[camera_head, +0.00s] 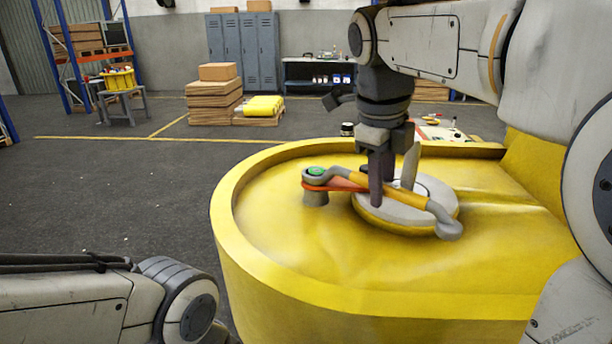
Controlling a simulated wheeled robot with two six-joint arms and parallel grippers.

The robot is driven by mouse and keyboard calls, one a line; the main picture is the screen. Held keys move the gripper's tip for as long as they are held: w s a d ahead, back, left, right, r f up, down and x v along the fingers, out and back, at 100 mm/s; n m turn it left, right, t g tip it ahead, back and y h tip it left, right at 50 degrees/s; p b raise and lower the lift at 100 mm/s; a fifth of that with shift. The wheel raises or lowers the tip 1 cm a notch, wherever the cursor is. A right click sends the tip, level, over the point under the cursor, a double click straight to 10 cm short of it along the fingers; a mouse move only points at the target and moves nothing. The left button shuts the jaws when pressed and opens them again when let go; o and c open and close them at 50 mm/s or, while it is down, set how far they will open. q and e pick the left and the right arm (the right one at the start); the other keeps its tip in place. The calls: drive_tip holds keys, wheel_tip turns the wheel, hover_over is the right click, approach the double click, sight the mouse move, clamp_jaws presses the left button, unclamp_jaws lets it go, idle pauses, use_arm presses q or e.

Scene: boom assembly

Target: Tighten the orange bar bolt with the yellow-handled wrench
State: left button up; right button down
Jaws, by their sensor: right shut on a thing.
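The yellow-handled wrench (400,194) lies slantwise across the round grey hub of the yellow boom part (290,262). Its grey ring end is at the bolt (317,171), which has a green top. I cannot tell how fully the ring is seated around it. The orange bar (341,185) runs from under the bolt toward the hub, above a short grey post. My right gripper (382,190) points down and is shut on the wrench handle. Its fingers hide part of the handle and bar. My left arm shows at the lower left, but its gripper is out of view.
The raised yellow rim (228,215) curves around the work area. Behind it are a small table with loose items (440,128), stacked boxes (214,95), blue lockers (243,50) and a shelf rack. The grey floor to the left is mostly clear.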

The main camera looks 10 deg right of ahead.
drive_tip(key=shift+w+d+n, duration=0.3)
drive_tip(key=shift+d+n, duration=0.1)
drive_tip(key=shift+r, duration=0.1)
drive_tip(key=shift+r, duration=0.1)
drive_tip(key=shift+w+d+p+v, duration=0.1)
drive_tip(key=shift+d+p+v, duration=0.1)
drive_tip(key=shift+p+v, duration=0.85)
drive_tip(key=shift+w+d+p+v, duration=0.15)
drive_tip(key=shift+p+v, duration=0.85)
drive_tip(key=shift+p, duration=0.05)
drive_tip(key=shift+r, duration=0.1)
